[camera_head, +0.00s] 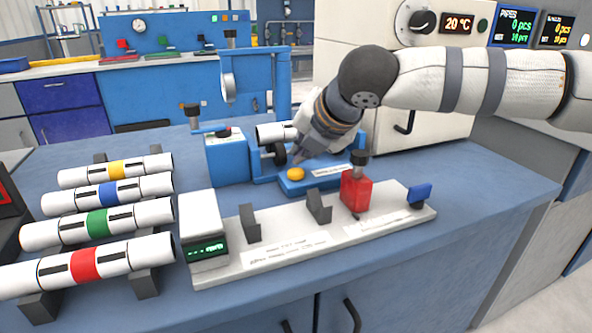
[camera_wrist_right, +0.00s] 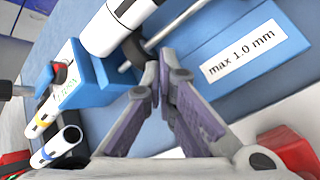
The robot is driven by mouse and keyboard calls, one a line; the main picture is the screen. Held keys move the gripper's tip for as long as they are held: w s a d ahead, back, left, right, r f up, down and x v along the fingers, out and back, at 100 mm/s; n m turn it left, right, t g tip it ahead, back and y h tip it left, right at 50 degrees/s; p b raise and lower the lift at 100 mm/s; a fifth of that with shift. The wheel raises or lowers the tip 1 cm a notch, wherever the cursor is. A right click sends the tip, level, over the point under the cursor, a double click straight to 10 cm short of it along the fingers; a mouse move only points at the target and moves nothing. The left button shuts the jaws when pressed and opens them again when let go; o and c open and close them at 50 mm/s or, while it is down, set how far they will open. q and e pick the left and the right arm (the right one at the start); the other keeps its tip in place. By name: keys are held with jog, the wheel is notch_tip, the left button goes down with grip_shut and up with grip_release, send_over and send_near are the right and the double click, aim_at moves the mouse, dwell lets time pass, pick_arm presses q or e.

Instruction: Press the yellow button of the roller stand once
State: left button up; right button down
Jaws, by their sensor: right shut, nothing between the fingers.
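The yellow button (camera_head: 296,174) is a round dome on the low blue base (camera_head: 323,183) of the roller stand. My right gripper (camera_head: 297,158) reaches down from the right, shut and empty, with its fingertips close above and behind the button. I cannot tell whether they touch it. In the right wrist view the shut fingers (camera_wrist_right: 161,74) point at the blue base (camera_wrist_right: 245,35) beside its "max 1.0 mm" label, and the button does not show. A white pipe (camera_head: 275,133) lies on the stand's dark roller (camera_head: 280,154). My left gripper is not in view.
Several white pipes with colour bands, such as the red-banded one (camera_head: 85,263), lie on supports at left. A pale gauge rail (camera_head: 295,245) with a red block (camera_head: 355,192) lies in front. A blue box (camera_head: 227,158) stands left of the button. The table's right side is clear.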

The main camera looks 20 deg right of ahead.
aim_at(301, 170)
jog(key=shift+f, duration=0.15)
dwell(0.4)
jog(key=shift+f, duration=0.3)
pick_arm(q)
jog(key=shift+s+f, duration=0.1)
pick_arm(e)
jog(key=shift+f, duration=0.45)
dwell(0.5)
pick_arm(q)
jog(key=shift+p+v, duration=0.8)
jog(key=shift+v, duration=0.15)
pick_arm(e)
jog(key=shift+r, duration=0.9)
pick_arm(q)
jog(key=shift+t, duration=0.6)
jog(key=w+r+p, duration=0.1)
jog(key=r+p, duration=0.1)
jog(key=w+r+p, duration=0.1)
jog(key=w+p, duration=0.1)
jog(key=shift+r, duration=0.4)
pick_arm(e)
notch_tip(301, 170, up, 5)
jog(key=shift+f, duration=0.1)
